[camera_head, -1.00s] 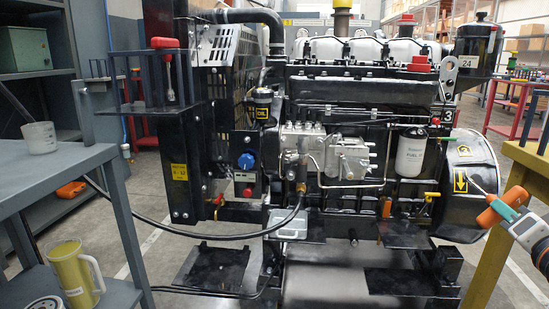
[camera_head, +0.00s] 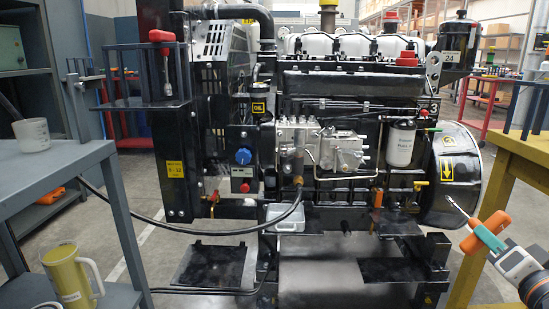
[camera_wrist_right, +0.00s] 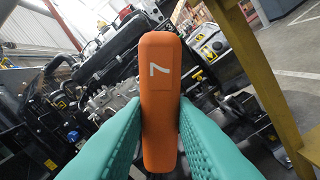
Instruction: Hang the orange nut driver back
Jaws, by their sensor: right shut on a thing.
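The orange nut driver (camera_head: 497,222) has a T-shaped orange handle and a thin silver shaft. My right gripper (camera_head: 484,234) is at the lower right of the head view, with its teal fingers shut across the handle. The shaft points up and left toward the engine, free of contact in the picture. In the right wrist view, the handle (camera_wrist_right: 160,100), marked 7, stands upright between the teal fingers (camera_wrist_right: 160,130), and the shaft is hidden behind it. A dark rack (camera_head: 140,104) at the left holds a red-handled driver (camera_head: 162,36). My left gripper is out of view.
A large black diesel engine (camera_head: 345,84) fills the middle. A yellow table (camera_head: 520,152) with a dark slotted rack (camera_head: 528,108) stands close at the right, near my right gripper. A grey table (camera_head: 50,178) at the left bears a cup (camera_head: 31,131); a yellow jug (camera_head: 70,275) is below.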

